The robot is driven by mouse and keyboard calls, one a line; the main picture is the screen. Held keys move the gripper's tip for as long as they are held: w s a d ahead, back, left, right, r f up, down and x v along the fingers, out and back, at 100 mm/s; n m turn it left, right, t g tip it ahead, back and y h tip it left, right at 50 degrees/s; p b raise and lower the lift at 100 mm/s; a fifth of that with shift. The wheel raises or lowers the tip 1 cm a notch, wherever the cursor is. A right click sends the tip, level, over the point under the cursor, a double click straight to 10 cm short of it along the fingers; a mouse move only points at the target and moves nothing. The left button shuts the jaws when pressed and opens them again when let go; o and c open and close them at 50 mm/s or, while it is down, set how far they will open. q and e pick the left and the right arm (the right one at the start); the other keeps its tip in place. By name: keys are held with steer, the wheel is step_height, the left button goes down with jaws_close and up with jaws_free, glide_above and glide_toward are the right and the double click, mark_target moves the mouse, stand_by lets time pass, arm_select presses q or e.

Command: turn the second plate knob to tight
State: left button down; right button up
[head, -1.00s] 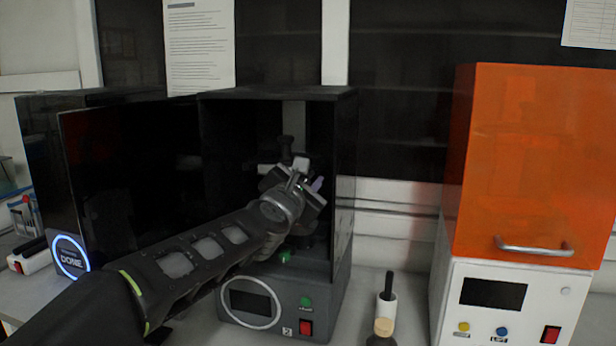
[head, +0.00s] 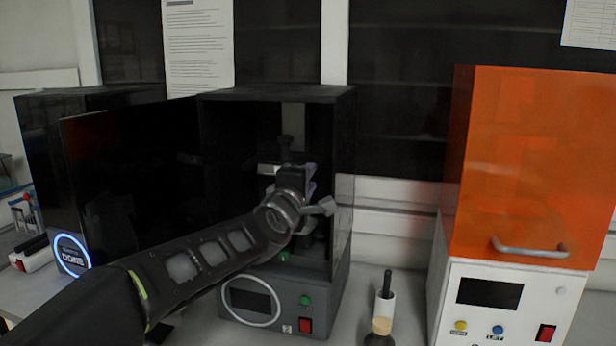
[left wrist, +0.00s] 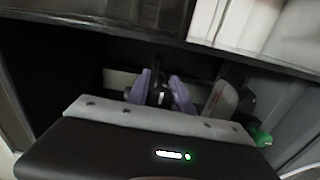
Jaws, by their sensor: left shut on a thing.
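The second printer is the black machine marked 2 (head: 250,97), with its door swung open to the left. My left gripper (head: 308,188) is inside its opening, and its jaw housing stands turned on edge. In the left wrist view, the purple fingertips (left wrist: 160,92) are shut on a dark knob (left wrist: 157,84), with a finger on each side. In the head view, a dark upright part (head: 286,146) shows just above the gripper, and a pale plate edge (head: 266,170) shows to its left. The gripped part of the knob is hidden there. My right gripper is not in view.
The printer's right wall (head: 344,200) is close to the gripper. An orange-hooded machine (head: 530,160) is further right.

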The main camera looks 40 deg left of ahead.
arm_select(q)
steer(key=m+p, duration=0.1)
steer(key=m, duration=0.3)
steer(key=shift+f+m, duration=0.1)
steer(key=shift+m, duration=0.2)
steer(key=m+p, duration=0.1)
steer(key=m, duration=0.3)
steer(key=shift+m, duration=0.3)
steer(key=m+p, duration=0.1)
steer(key=m, duration=0.3)
steer(key=shift+f+m+p, duration=0.1)
steer(key=shift+m+p, duration=0.2)
steer(key=shift+p, duration=0.05)
steer(key=m+p, duration=0.1)
steer(key=m, duration=0.3)
steer(key=shift+a+f, duration=0.1)
steer(key=c, duration=1.2)
jaws_free()
